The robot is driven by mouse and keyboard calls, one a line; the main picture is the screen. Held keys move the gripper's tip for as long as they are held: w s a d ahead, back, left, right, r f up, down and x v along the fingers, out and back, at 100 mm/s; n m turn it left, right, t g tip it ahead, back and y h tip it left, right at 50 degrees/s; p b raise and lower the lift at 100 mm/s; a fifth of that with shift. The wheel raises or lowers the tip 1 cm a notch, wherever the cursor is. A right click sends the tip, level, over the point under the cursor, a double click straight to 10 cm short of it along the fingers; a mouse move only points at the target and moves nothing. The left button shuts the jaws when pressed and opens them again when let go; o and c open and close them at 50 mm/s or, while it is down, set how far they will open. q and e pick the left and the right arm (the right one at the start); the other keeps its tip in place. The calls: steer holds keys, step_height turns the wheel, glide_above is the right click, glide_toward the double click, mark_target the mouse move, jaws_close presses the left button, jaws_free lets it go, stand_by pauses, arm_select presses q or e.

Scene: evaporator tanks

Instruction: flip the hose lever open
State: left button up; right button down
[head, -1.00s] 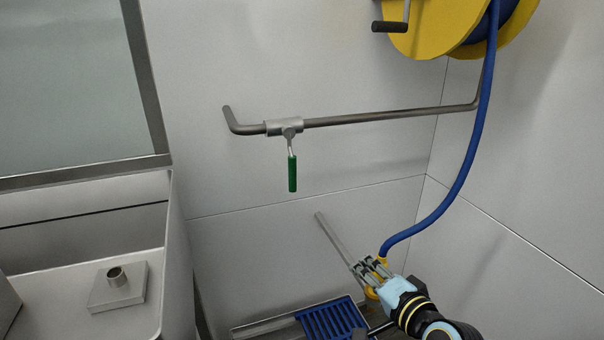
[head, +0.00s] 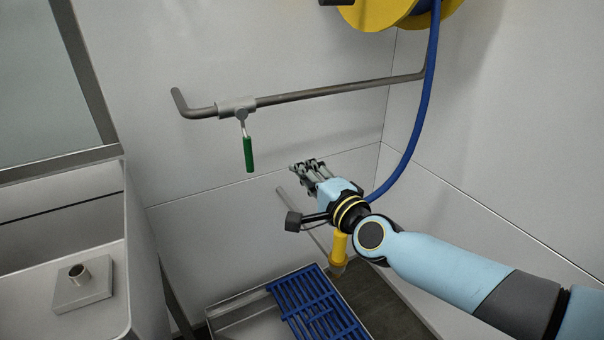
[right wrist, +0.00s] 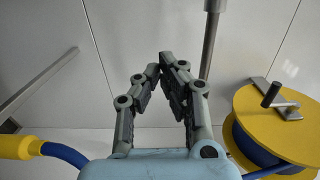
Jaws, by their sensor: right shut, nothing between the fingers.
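The hose lever has a green handle (head: 248,155) that hangs almost straight down from a grey valve (head: 237,107) on the wall pipe (head: 330,91). My right gripper (head: 303,168) is to the right of the handle and a little lower in the picture, apart from it. Its fingers are shut with nothing between them. In the right wrist view the fingertips (right wrist: 160,66) come together in front of the wall, and I do not see the green handle there. My left gripper is not in view.
A blue hose (head: 415,110) runs from the yellow reel (head: 375,14) down behind my right arm. The yellow spray handle (head: 339,250) and its metal lance (head: 293,205) are below my gripper. A blue grate (head: 310,305) lies low in front. A steel tank (head: 140,290) stands at left.

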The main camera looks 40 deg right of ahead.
mark_target(246, 143)
steer(key=w+a, duration=0.2)
steer(key=w, duration=0.6)
steer(key=shift+w+a, duration=0.15)
steer(key=shift+a, duration=0.05)
steer(key=shift+a+f+m+b, duration=0.15)
steer(key=shift+a+m+b, duration=0.2)
steer(key=shift+b, duration=0.1)
